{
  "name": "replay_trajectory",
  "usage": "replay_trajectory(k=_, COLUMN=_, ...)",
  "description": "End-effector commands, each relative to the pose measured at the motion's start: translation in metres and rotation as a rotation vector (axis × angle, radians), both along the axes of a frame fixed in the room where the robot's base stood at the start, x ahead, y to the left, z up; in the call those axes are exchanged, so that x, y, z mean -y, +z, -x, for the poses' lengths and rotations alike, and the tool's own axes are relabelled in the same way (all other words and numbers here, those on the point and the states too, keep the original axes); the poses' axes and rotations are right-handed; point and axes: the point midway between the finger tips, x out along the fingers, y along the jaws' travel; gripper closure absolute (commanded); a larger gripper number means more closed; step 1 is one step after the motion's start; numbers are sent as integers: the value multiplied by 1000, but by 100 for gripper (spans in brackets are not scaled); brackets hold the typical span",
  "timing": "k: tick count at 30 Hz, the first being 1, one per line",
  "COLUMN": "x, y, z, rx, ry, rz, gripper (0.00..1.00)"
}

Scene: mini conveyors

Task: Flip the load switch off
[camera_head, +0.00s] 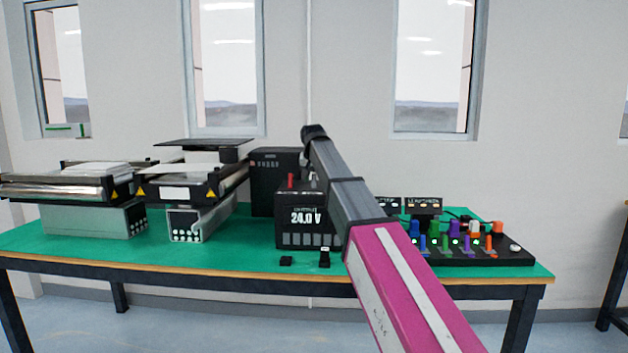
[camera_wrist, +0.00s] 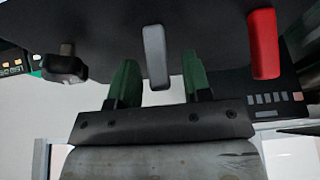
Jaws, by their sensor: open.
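The black power supply box (camera_head: 306,217) reads 24.0 V on its front in the head view. A red lever (camera_head: 291,180) stands up on its top; a red lever also shows at the right in the wrist view (camera_wrist: 263,43). A grey lever (camera_wrist: 155,50) stands between the green fingers of my gripper (camera_wrist: 160,62), with a gap on both sides. My gripper is open. No label shows which lever is the load switch. In the head view my arm hides the gripper and the grey lever.
A dark knob (camera_wrist: 66,66) is left of the fingers in the wrist view. A taller black box (camera_head: 272,165) stands behind the supply. Mini conveyors (camera_head: 190,185) are at left, a panel of coloured switches (camera_head: 500,257) at right.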

Motion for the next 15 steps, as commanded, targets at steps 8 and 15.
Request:
replay_trajectory(k=8, x=0, y=-8, z=-3, rx=0, ry=0, rz=0, gripper=55)
replay_trajectory(k=15, x=0, y=-7, z=-3, rx=0, ry=0, rz=0, gripper=88)
